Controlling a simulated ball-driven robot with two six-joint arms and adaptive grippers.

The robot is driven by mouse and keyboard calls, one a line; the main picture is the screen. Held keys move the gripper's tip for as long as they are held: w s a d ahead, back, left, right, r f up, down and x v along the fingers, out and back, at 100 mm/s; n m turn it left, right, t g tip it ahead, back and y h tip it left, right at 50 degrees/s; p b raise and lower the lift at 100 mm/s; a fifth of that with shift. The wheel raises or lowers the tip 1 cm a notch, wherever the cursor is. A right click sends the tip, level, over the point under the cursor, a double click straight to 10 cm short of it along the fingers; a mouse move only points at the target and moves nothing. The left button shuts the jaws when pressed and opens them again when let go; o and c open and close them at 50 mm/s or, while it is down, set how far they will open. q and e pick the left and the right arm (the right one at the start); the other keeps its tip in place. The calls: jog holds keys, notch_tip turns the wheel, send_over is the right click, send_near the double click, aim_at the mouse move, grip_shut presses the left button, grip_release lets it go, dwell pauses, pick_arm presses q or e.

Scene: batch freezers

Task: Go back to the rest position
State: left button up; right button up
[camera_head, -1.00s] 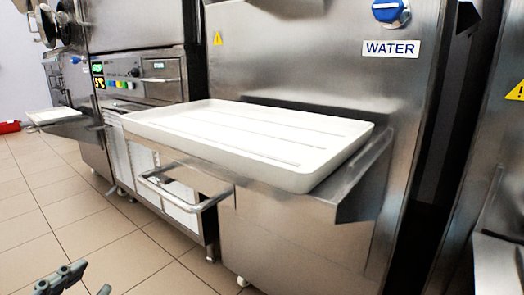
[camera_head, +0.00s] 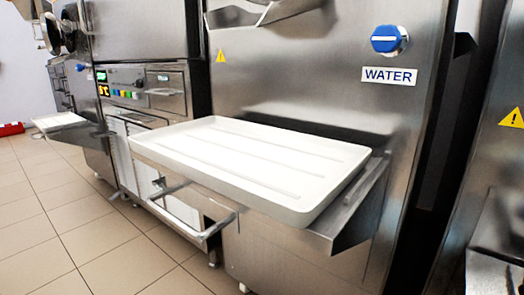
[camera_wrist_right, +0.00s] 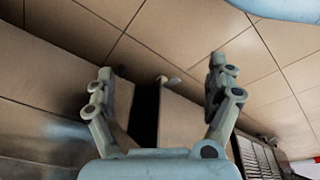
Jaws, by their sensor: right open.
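My right gripper (camera_wrist_right: 162,88) shows in the right wrist view with its two fingers spread wide apart. It is open and nothing is between the fingers. Tiled floor and steel panels lie behind it. Neither gripper shows in the head view now, and my left gripper is in no view.
A white tray (camera_head: 200,134) rests on the steel shelf of a batch freezer (camera_head: 290,90) with a blue water knob (camera_head: 390,39). A second machine (camera_head: 140,88) stands at left. The tiled floor (camera_head: 60,220) is clear at front left.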

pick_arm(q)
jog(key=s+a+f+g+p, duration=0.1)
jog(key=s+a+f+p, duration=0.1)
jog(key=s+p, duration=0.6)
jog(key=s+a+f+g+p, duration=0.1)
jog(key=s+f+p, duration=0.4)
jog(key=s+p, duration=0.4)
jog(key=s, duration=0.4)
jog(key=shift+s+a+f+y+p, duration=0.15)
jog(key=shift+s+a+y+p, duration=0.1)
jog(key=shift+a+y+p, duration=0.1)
pick_arm(e)
jog(key=s+d+f+g, duration=0.1)
jog(key=s+d+f, duration=0.1)
jog(key=s, duration=0.8)
jog(key=s+d+f+g, duration=0.1)
jog(key=s+f, duration=0.4)
jog(key=s, duration=0.6)
jog(key=shift+s+d+f+h, duration=0.15)
jog(key=shift+s+d+h, duration=0.1)
jog(key=shift+d+h, duration=0.1)
